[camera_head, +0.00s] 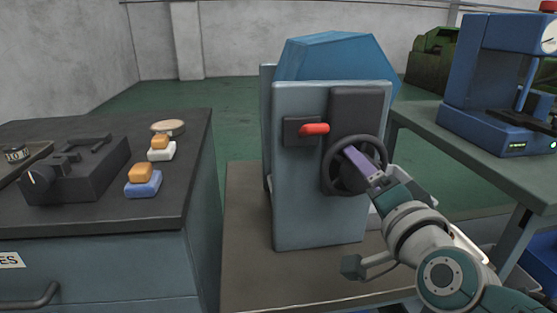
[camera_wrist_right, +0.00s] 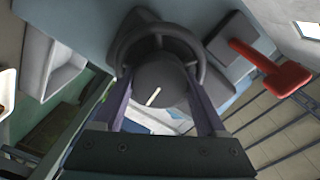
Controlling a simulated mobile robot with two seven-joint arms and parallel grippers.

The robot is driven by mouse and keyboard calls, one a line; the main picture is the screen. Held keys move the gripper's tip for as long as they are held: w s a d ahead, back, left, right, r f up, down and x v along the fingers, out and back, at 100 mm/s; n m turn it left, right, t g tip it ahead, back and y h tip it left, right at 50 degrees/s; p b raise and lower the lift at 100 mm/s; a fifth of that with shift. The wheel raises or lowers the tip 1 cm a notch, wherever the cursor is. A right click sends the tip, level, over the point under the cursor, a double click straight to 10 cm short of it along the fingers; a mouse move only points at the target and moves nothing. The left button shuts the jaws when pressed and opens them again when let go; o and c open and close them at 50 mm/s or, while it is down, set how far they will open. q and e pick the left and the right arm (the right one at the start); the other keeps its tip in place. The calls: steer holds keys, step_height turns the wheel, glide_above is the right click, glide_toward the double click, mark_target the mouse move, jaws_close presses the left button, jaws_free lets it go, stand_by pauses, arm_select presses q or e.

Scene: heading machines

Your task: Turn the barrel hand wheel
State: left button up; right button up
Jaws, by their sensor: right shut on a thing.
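The black hand wheel (camera_head: 334,170) is mounted on a dark plate on the front of the grey and blue machine (camera_head: 300,200). In the right wrist view the wheel's rim (camera_wrist_right: 195,45) rings a dark round hub (camera_wrist_right: 160,85) with a white line on it. My right gripper (camera_head: 352,158) reaches in from the lower right. Its purple fingers, seen in the right wrist view (camera_wrist_right: 160,100), lie on both sides of the hub and are shut on it. The rim's lower part is hidden behind the fingers and hub. My left gripper is in neither view.
A red lever (camera_head: 315,129) sticks out just upper left of the wheel, and it shows in the right wrist view (camera_wrist_right: 285,78). A dark bench with orange and blue blocks (camera_head: 143,182) stands at left. A blue machine (camera_head: 500,75) stands on the right table.

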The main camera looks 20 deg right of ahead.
steer(key=o, duration=1.3)
steer(key=p+v, duration=0.1)
steer(key=v, duration=0.9)
